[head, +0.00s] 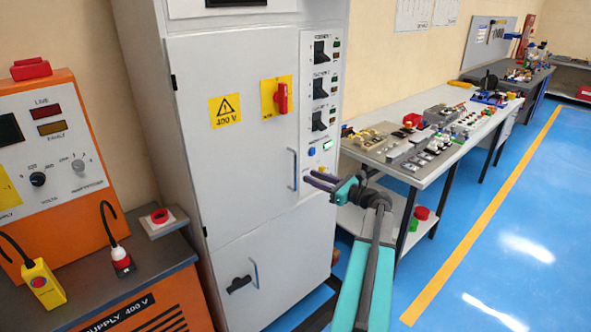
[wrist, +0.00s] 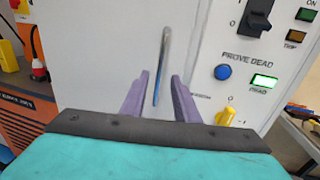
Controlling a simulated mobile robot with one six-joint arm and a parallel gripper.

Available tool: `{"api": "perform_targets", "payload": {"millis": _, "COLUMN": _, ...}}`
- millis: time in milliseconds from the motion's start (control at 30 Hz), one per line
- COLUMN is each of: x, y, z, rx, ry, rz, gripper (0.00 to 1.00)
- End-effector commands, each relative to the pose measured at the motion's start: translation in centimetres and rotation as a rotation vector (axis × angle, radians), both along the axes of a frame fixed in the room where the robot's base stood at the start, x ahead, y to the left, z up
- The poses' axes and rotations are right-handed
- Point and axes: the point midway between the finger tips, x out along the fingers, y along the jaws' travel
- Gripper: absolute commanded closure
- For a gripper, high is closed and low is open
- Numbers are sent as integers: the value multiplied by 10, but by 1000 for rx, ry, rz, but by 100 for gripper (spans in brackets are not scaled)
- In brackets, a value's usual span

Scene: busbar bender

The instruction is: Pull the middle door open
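The middle door (head: 232,150) of the grey cabinet is shut. It carries a 400 V warning sign (head: 225,108), a red rotary switch (head: 281,97) and a slim upright handle (head: 292,168) near its right edge. My gripper (head: 308,180) is just right of this handle in the head view, its purple fingers pointing at the cabinet. In the wrist view my gripper (wrist: 160,92) is open, and the handle (wrist: 162,65) shows upright between the two fingers. The fingers do not visibly touch it. I cannot tell how deep it sits between them.
A lower door (head: 270,270) with its own handle sits below. A panel of black switches (head: 320,85) runs right of the middle door. An orange supply unit (head: 50,170) stands left, a workbench (head: 430,165) right. The blue floor (head: 500,240) is clear at right.

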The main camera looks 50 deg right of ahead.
Motion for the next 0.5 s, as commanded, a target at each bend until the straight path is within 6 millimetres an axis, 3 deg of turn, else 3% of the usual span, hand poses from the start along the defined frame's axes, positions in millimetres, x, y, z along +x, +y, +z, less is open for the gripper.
{"api": "perform_targets", "payload": {"millis": 500, "x": 72, "y": 8, "z": 1, "rx": 0, "ry": 1, "rz": 2, "gripper": 72}}
